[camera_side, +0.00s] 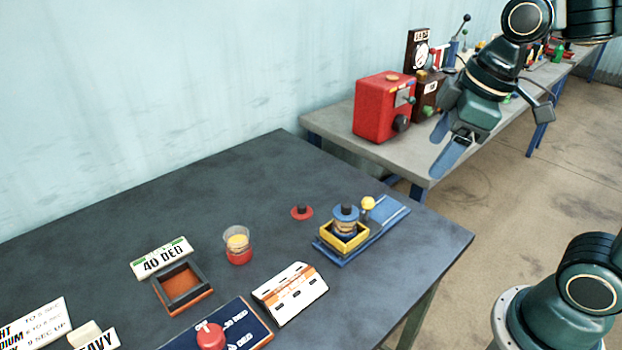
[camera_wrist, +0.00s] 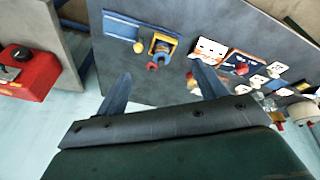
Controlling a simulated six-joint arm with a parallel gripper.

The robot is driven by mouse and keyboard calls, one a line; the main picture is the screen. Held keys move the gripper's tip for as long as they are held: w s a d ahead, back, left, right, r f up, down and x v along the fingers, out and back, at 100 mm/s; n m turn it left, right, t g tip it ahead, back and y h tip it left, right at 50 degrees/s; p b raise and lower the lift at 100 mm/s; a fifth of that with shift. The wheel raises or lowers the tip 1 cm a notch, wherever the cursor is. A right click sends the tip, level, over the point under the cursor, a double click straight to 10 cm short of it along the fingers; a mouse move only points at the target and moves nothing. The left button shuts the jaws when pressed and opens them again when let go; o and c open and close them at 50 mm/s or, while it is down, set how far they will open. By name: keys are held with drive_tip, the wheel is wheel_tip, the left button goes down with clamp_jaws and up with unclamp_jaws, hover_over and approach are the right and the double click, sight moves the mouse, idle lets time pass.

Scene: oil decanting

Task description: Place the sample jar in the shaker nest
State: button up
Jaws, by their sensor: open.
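A jar with amber contents, a blue lid and a dark knob (camera_side: 346,214) stands upright inside the yellow square nest (camera_side: 327,236) on the blue shaker base (camera_side: 391,212). Its lower part is hidden by the nest walls. In the wrist view the yellow nest (camera_wrist: 174,39) and blue base (camera_wrist: 122,26) lie beyond my fingers. My gripper (camera_side: 441,150) is open and empty, high above the table and well apart from the jar. In the wrist view my gripper (camera_wrist: 162,74) shows both fingers spread with nothing between them.
A clear cup with a red base (camera_side: 238,257) and a red knobbed disc (camera_side: 302,213) stand left of the shaker. A square brown tray (camera_side: 207,299), sign (camera_side: 162,258) and panels (camera_side: 290,294) lie further left and in front. A red box (camera_side: 383,107) stands on the back bench.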

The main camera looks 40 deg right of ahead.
drive_tip(key=s+d+m+t, duration=0.1)
drive_tip(key=s+m, duration=0.5)
drive_tip(key=s, duration=0.1)
drive_tip(key=shift+s+d+f+t+h, duration=0.25)
drive_tip(key=shift+s+f+t+h, duration=0.05)
drive_tip(key=shift+s+f+t, duration=0.1)
